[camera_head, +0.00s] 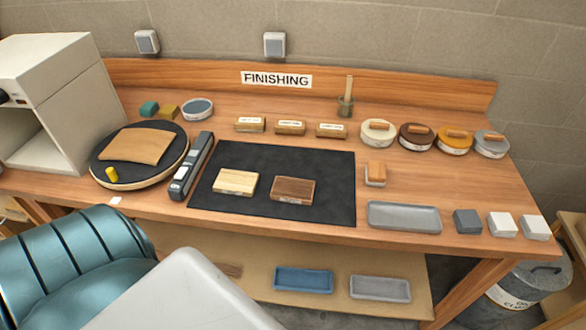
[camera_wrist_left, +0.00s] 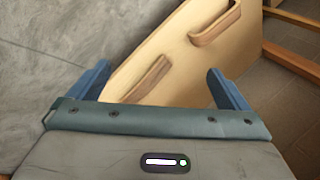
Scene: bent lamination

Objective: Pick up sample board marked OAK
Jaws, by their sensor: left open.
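Two sample boards lie flat and apart on a black mat (camera_head: 270,160): a pale wood board (camera_head: 235,182) on the left and a darker brown board (camera_head: 293,190) on the right. Three small wood pieces with white labels stand in a row behind the mat: left (camera_head: 249,125), middle (camera_head: 290,128) and right (camera_head: 331,131). No lettering on them is readable, so I cannot tell which is marked OAK. My left gripper (camera_wrist_left: 158,70) is open and empty in the left wrist view, with no sample board near its fingers. My right gripper is not in view.
A round black turntable (camera_head: 172,168) with a curved wood sheet (camera_head: 137,146) and a long dark tool (camera_head: 193,165) are left of the mat. Round tins (camera_head: 378,132), a grey tray (camera_head: 404,217) and small blocks (camera_head: 503,224) are to the right. The wrist view shows a wooden panel (camera_wrist_left: 185,55).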

